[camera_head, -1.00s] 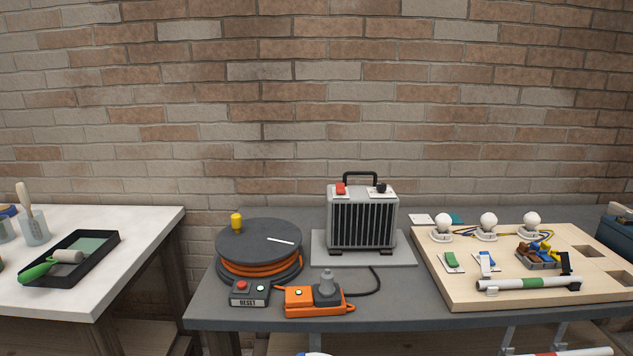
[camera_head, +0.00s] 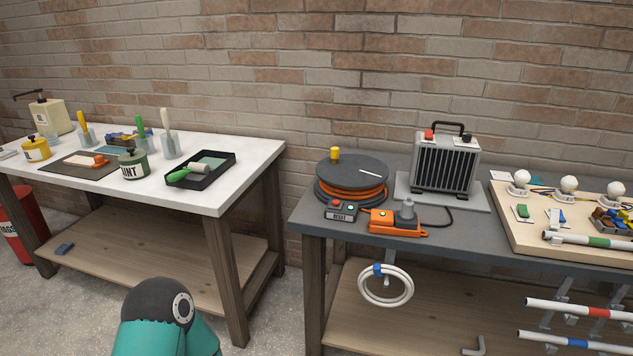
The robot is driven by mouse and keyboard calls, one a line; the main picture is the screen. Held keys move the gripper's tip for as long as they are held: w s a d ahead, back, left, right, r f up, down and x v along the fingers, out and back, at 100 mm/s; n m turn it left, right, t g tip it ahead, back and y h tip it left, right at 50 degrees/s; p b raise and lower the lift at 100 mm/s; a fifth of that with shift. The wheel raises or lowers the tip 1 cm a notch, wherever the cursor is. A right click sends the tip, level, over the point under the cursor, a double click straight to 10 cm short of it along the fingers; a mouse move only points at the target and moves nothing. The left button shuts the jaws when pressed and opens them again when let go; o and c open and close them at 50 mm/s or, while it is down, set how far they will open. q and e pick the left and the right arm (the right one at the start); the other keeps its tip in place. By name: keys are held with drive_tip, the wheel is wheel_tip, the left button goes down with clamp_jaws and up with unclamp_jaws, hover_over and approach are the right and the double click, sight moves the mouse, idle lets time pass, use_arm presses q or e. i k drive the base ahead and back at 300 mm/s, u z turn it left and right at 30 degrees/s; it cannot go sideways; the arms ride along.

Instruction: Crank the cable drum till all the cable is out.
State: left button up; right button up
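The cable drum (camera_head: 352,174) is a dark grey reel lying flat on the left part of the grey table (camera_head: 470,246). Orange cable is wound around it under the top disc. A yellow crank knob (camera_head: 334,154) stands upright at the back left of the disc, and a white mark lies on the disc's right side. A small box (camera_head: 340,211) marked RESET, with a red and a green button, sits in front of the drum. An orange socket block (camera_head: 396,226) with a grey plug in it stands to its right. Neither gripper is in view.
A grey heater (camera_head: 446,163) stands right of the drum; a wooden board (camera_head: 508,222) with bulbs and switches is further right. A white table (camera_head: 225,198) with paint tools stands left, across a gap. A white cable coil (camera_head: 386,290) hangs below the grey table's front edge.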

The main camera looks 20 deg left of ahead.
sight(356, 178)
drive_tip(key=u, duration=0.1)
drive_tip(key=k, duration=1.05)
drive_tip(key=u, duration=1.05)
drive_tip(key=i, duration=1.95)
drive_tip(key=z, duration=1.35)
drive_tip(key=i, duration=0.5)
drive_tip(key=u, duration=0.25)
